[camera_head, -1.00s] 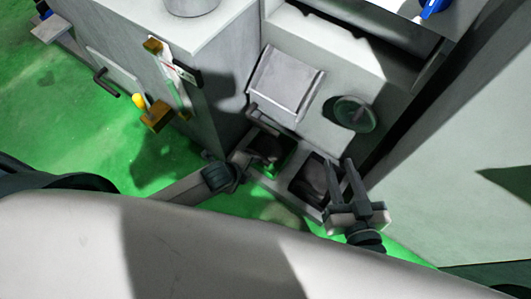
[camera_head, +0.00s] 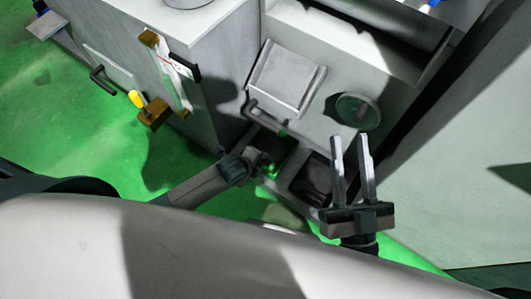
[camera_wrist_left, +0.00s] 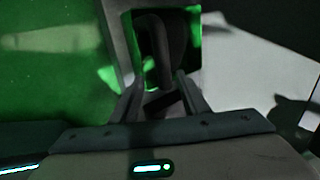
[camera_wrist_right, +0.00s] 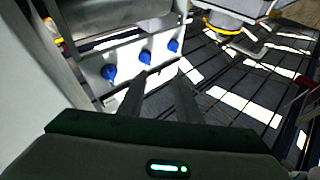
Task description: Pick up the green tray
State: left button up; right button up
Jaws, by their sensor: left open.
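The green tray (camera_head: 288,160) appears as a dark-centred, green-edged box low beside the machine, just right of my left gripper in the head view. In the left wrist view a green-edged opening (camera_wrist_left: 195,60) with a dark, curved, handle-like shape (camera_wrist_left: 155,50) inside lies straight ahead of the fingers. My left gripper (camera_head: 250,162) is open; its fingers (camera_wrist_left: 160,88) are spread towards that shape, and I cannot tell whether they touch it. My right gripper (camera_head: 350,137) is open and empty, fingers pointing up in the head view, right of the bins.
A second dark bin (camera_head: 312,178) stands right of the green tray. A grey handle bar (camera_head: 268,118) and a sloped panel (camera_head: 287,77) are above it. A round handwheel (camera_head: 357,110) is on the machine front. Green floor (camera_head: 85,130) is open at left.

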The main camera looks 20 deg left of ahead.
pick_arm(q)
jog(key=b+x, duration=0.1)
jog(key=x, duration=0.2)
pick_arm(e)
jog(key=r, duration=0.1)
jog(key=s+r+t, duration=0.1)
jog(key=r+t, duration=0.1)
jog(key=shift+s+d+r+y, duration=0.25)
jog(key=shift+d+y, duration=0.05)
jog(key=shift+d, duration=0.05)
pick_arm(q)
jog(key=shift+w, duration=0.1)
